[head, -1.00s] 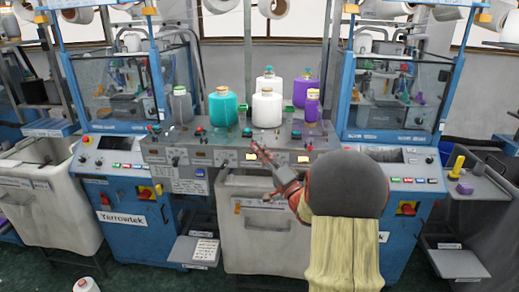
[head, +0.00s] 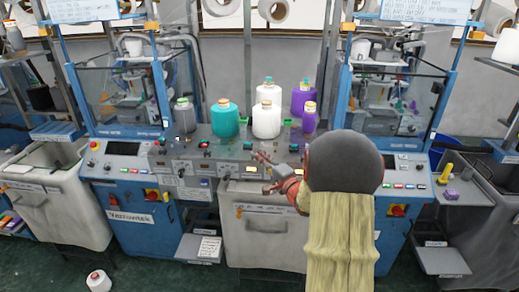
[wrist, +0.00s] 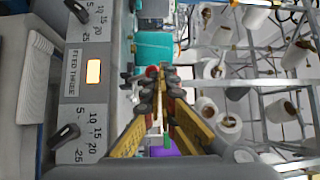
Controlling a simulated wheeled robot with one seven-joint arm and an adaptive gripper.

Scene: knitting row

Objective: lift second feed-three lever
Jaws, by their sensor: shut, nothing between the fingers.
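The machine's control panel (head: 185,166) runs across the middle of the head view, with a row of small red and teal knobs, including a teal one (head: 247,146). In the wrist view, turned sideways, a "FEED THREE" label (wrist: 75,72) sits beside a lit orange window (wrist: 93,72), with a black dial (wrist: 78,12) at each end. My gripper (wrist: 160,80) is shut and empty, its fingertips close to a small red knob (wrist: 152,72). I cannot tell whether they touch, or which lever it is. In the head view my gripper (head: 264,172) is at the panel, partly hidden by my arm.
Teal (head: 224,120), white (head: 267,117) and purple (head: 304,98) yarn cones stand on the ledge just behind the panel. A white bin (head: 265,240) stands below it. Blue machine cabinets (head: 135,215) flank both sides.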

